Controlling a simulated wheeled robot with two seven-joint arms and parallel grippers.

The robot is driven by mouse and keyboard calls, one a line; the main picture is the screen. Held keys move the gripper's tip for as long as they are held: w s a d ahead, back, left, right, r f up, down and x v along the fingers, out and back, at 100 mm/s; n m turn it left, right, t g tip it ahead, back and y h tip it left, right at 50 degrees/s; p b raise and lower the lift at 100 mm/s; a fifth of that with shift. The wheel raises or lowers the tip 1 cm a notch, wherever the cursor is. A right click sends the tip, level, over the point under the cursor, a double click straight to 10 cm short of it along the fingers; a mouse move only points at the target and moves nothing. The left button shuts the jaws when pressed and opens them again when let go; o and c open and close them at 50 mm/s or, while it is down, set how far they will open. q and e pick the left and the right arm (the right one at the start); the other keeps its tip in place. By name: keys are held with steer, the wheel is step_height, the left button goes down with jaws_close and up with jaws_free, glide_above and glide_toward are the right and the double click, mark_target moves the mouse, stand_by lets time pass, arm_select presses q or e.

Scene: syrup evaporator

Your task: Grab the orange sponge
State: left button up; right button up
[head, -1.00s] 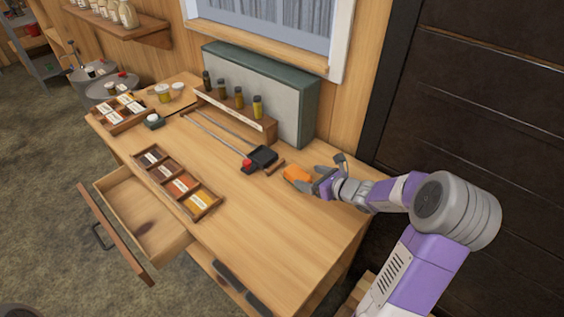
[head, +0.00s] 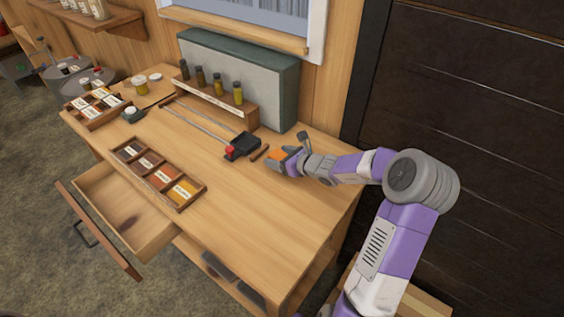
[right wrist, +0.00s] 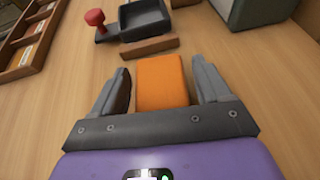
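The orange sponge (head: 279,154) lies on the wooden worktable (head: 235,215), toward its right end. In the right wrist view the orange sponge (right wrist: 162,80) sits between the two fingers of my right gripper (right wrist: 163,88). The fingers are spread, with a gap visible on each side of the sponge. In the head view my right gripper (head: 286,159) is around the sponge and partly hides it. My left gripper is not in view.
A black pan-like tool with a red knob (head: 238,148) and a small wooden block (head: 260,152) lie just beyond the sponge. A divided wooden tray (head: 150,177) is at left, above an open drawer (head: 118,210). The table front is clear.

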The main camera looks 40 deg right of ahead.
steer(key=c, duration=0.8)
